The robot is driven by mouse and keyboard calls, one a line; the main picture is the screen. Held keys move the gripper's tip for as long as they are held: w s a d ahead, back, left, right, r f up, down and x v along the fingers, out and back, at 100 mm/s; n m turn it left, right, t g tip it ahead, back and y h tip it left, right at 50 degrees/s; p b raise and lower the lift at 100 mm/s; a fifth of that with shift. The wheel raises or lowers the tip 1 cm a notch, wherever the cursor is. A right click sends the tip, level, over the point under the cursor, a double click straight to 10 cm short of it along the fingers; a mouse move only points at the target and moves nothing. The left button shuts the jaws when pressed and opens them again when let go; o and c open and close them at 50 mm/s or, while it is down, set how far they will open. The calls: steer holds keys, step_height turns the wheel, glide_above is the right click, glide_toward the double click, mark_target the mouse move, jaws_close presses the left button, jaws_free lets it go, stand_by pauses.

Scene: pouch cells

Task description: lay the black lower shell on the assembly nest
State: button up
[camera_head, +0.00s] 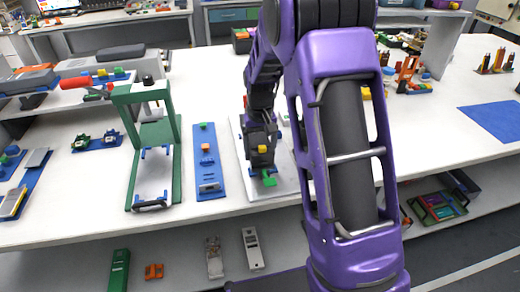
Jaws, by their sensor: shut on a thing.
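My gripper (264,168) is small in the head view, at the end of my purple and black arm, low over a pale plate (287,184) on the white bench. It is shut on a dark thing that I take to be the black lower shell; its outline blends into the dark gripper. A green block (269,180) and a yellow-orange piece show at the gripper's tip. The pale plate may be the assembly nest, but my arm hides much of it. I cannot tell whether the shell touches the plate.
A blue strip fixture (208,172) lies left of the plate. Further left stands a tall green frame (131,160). My arm blocks the view to the right. A blue mat (494,121) lies at far right. A shelf below the bench holds several loose parts.

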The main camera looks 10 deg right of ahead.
steer(key=shift+f+b, duration=0.6)
steer(key=shift+f, duration=0.5)
stand_by(0.6)
steer(key=o, duration=1.2)
steer(key=shift+r, duration=0.1)
steer(key=shift+o, duration=0.2)
step_height(320, 180, up, 17)
steer(key=p, duration=0.3)
steer(key=shift+r, duration=0.2)
